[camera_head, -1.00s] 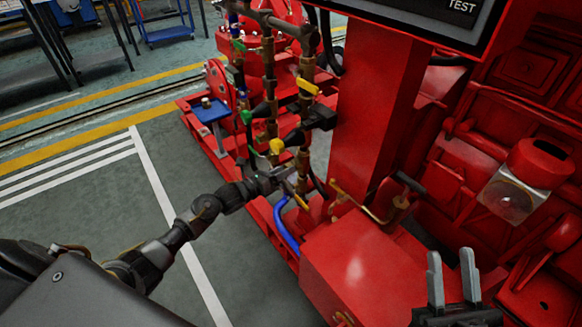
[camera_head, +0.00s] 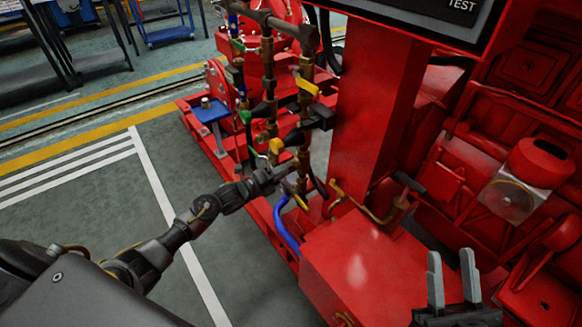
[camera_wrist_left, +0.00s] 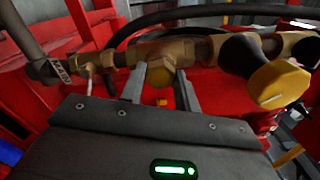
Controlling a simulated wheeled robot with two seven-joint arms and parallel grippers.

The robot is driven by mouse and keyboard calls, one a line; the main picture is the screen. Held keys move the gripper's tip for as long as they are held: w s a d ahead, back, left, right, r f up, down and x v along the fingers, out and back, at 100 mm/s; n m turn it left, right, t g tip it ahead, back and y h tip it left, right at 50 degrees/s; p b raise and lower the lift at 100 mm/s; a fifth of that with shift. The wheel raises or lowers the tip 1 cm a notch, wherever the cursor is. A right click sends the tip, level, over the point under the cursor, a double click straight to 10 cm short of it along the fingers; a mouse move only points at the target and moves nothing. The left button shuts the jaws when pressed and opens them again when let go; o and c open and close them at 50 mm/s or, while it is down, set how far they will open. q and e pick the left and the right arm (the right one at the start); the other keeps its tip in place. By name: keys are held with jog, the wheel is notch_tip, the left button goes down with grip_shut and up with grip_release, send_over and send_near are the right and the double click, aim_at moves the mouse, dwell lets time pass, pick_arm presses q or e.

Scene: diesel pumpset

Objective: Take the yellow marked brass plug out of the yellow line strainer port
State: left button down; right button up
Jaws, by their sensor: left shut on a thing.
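My left gripper (camera_head: 284,176) is at the lower part of the yellow line (camera_head: 304,112), a vertical brass pipe with yellow marks. In the left wrist view its two fingers (camera_wrist_left: 160,94) are shut on a hex-shaped brass plug (camera_wrist_left: 159,74) with a yellow mark low between the fingers. The plug is in front of the brass strainer body (camera_wrist_left: 172,50); I cannot tell whether it is still seated in the port. In the head view the arm hides the plug. My right gripper (camera_head: 453,278) is open and empty above the red engine parts at the lower right.
A black and yellow knob (camera_wrist_left: 275,82) sits right of the fingers. A blue hose (camera_head: 284,226) runs below my left gripper. A red post (camera_head: 372,110) and red box (camera_head: 355,265) stand to its right.

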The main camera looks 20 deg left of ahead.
pick_arm(q)
jog(key=n+p, duration=0.2)
jog(key=n, duration=1.1)
jog(key=c, duration=1.6)
grip_release()
jog(key=c, duration=0.5)
